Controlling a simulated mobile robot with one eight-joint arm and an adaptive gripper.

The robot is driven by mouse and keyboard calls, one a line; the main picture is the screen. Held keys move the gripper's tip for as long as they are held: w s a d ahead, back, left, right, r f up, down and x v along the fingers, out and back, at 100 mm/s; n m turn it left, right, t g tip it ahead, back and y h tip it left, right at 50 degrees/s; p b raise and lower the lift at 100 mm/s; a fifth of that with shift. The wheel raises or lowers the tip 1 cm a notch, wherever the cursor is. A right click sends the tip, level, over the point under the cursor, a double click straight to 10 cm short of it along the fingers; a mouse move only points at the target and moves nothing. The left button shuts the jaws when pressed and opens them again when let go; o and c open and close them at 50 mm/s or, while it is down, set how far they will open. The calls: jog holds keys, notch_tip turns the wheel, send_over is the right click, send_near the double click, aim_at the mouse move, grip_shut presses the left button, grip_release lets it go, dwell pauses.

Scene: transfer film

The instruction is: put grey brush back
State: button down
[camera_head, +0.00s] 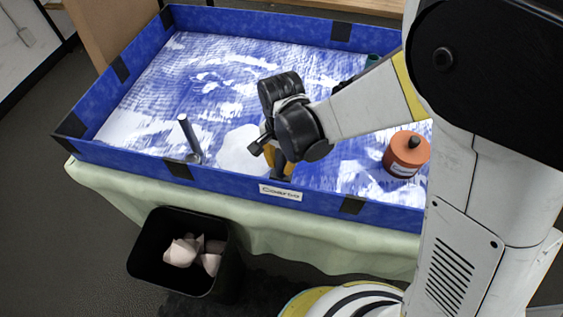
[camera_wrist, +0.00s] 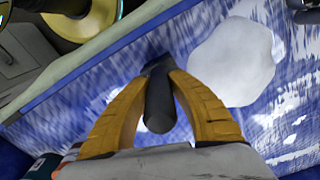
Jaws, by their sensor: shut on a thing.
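My gripper (camera_head: 277,168) is over the front part of the blue-walled tray (camera_head: 225,181), near its front wall. In the wrist view its two yellow fingers (camera_wrist: 160,82) are closed around the dark grey handle of the brush (camera_wrist: 159,104). In the head view the gripper hides most of the brush.
A white rounded patch (camera_head: 239,151) lies beside my gripper and shows in the wrist view (camera_wrist: 232,62). An orange jar (camera_head: 404,158) stands to the right. A black bin (camera_head: 153,258) with crumpled pale pieces is below the tray's front. The tray's left side is mostly clear.

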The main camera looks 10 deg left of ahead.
jog(key=shift+f, duration=0.2)
jog(key=c, duration=1.3)
grip_release()
jog(key=shift+o, duration=0.2)
jog(key=shift+r, duration=0.1)
notch_tip(320, 180, up, 12)
jog(key=p, duration=0.4)
jog(key=shift+r+p, duration=0.15)
jog(key=shift+p, duration=0.25)
jog(key=s+d+r+n+t, duration=0.1)
jog(key=d+r, duration=0.3)
jog(key=d, duration=0.4)
jog(key=s+d+r+n+t, duration=0.2)
jog(key=d+r+t, duration=0.1)
jog(key=d, duration=0.6)
jog(key=s+d+r+n+t, duration=0.1)
jog(key=s+d+r+t, duration=0.1)
jog(key=d, duration=0.6)
notch_tip(320, 180, up, 3)
jog(key=shift+s+d+f+t, duration=0.1)
jog(key=shift+s+d+t, duration=0.2)
jog(key=shift+t, duration=0.3)
